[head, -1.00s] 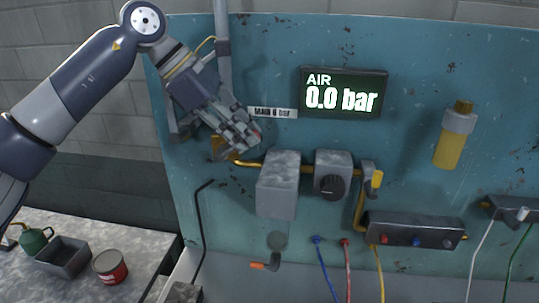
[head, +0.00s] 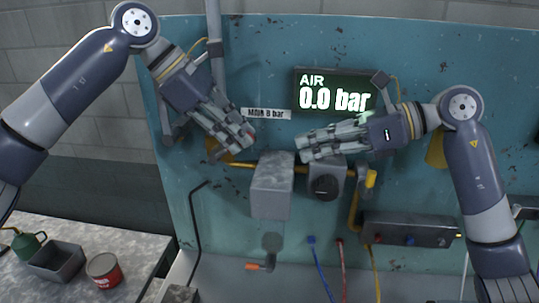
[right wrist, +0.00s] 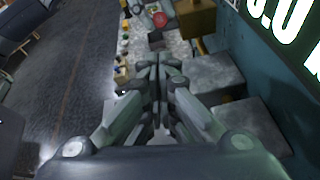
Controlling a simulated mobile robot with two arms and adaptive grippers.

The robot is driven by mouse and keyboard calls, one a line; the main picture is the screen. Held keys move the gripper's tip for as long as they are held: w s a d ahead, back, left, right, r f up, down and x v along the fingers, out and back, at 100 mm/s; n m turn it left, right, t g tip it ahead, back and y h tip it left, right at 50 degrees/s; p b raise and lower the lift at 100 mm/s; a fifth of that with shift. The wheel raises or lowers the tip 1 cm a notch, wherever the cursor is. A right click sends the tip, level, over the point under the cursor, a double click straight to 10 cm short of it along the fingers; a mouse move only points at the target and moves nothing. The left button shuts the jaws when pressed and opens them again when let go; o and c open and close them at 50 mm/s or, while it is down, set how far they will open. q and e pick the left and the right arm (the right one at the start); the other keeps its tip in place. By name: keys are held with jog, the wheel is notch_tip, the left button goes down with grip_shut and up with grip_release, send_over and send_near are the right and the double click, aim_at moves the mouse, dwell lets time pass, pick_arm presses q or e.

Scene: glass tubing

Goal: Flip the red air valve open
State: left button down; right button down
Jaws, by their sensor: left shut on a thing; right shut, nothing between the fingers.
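The red air valve (head: 250,134) is on the blue panel below the "MAIN 8 bar" label, and only a small bit of red shows at my left fingertips. My left gripper (head: 243,142) is shut on it and hides most of it. My right gripper (head: 302,150) is shut and empty, in front of the panel just above the grey boxes and pointing left. In the right wrist view its fingers (right wrist: 157,65) are together with nothing between them. The air display (head: 335,97) reads 0.0 bar.
A grey filter box (head: 273,187) and a regulator with a black knob (head: 325,188) stick out from the panel. A yellow-handled valve (head: 371,179) and a manifold box (head: 409,231) are to the right. A red can (head: 104,270) stands on the bench at lower left.

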jog(key=x, duration=0.9)
jog(key=shift+w+a, duration=0.25)
jog(key=shift+a, duration=0.1)
jog(key=shift+w+a+r, duration=0.1)
jog(key=shift+a+r, duration=0.05)
jog(key=shift+r, duration=0.25)
pick_arm(q)
jog(key=shift+d, duration=0.15)
pick_arm(e)
jog(key=shift+a+r, duration=0.1)
jog(key=shift+r, duration=0.3)
pick_arm(q)
jog(key=c, duration=1.5)
grip_release()
pick_arm(e)
jog(key=shift+a, duration=0.1)
pick_arm(q)
jog(key=shift+f, duration=0.1)
jog(key=shift+w+a, duration=0.1)
jog(key=shift+a, duration=0.1)
pick_arm(e)
jog(key=shift+f, duration=0.1)
